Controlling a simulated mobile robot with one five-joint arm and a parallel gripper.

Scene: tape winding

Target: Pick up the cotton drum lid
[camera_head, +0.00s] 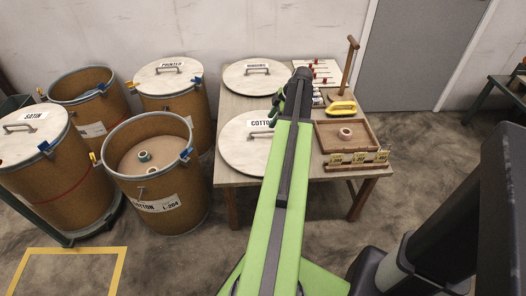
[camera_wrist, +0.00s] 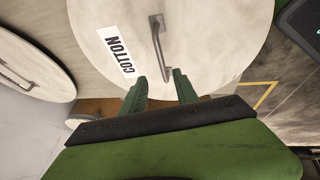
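The cotton drum lid (camera_head: 240,152) is a pale round disc lying flat on the table, with a white COTTON label. My arm covers its right side in the head view. In the wrist view the lid (camera_wrist: 215,35) fills the upper middle, and its grey bar handle (camera_wrist: 157,40) runs down toward my gripper (camera_wrist: 161,78). My gripper is open, with the handle's lower end showing between its two green fingers. I cannot tell how far the fingers are above the lid. The open cotton drum (camera_head: 183,183) stands left of the table, with small rolls inside.
Another lid (camera_head: 245,78) lies behind on the table (camera_head: 228,180). A wooden tray (camera_head: 364,136), yellow-handled tool (camera_head: 341,107), wooden stand (camera_head: 348,65) and yellow tags (camera_head: 360,157) occupy its right side. Lidded satin (camera_head: 40,150) and printed (camera_head: 172,80) drums and an open drum (camera_head: 88,90) stand left.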

